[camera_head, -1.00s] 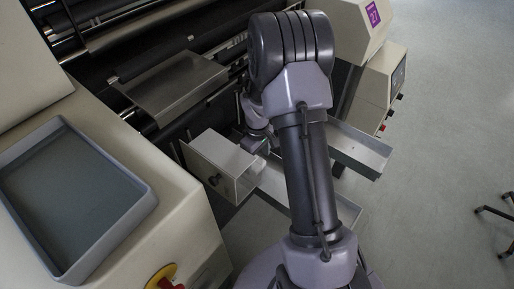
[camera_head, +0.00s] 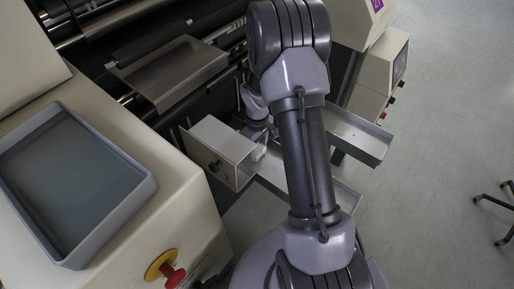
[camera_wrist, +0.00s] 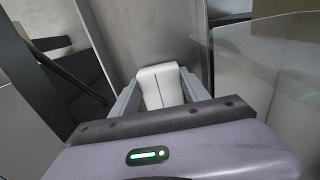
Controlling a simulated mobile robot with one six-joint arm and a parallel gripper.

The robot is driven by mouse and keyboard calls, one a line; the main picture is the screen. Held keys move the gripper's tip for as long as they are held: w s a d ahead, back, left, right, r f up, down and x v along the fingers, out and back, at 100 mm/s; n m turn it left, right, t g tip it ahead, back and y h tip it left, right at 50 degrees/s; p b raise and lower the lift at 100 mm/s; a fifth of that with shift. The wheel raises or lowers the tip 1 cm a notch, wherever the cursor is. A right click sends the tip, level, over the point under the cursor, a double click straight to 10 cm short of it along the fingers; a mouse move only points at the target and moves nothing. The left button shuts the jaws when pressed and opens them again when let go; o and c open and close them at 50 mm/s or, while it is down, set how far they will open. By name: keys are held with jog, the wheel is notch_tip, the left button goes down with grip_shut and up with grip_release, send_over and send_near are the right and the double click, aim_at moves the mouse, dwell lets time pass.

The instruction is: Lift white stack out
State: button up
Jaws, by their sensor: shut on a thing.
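The white stack (camera_wrist: 161,86) shows in the wrist view between the two grey fingers of my gripper (camera_wrist: 160,95), which is shut on it. A thin dark line runs down the stack's face. In the head view, a bit of the white stack (camera_head: 258,152) shows at the right end of the metal box with a black knob (camera_head: 212,152). My gripper (camera_head: 262,138) is there too, mostly hidden by my own arm. I cannot tell whether the stack touches the box floor.
Metal trays (camera_head: 345,135) extend to the right behind my arm. A flat metal plate (camera_head: 172,72) lies at the upper left. The machine's screen panel (camera_head: 70,180) and a red stop knob (camera_head: 172,275) stand at the left front. Open floor (camera_head: 440,120) lies at the right.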

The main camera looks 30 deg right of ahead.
notch_tip(320, 180, up, 12)
jog(key=p, duration=0.8)
jog(key=shift+f, duration=0.25)
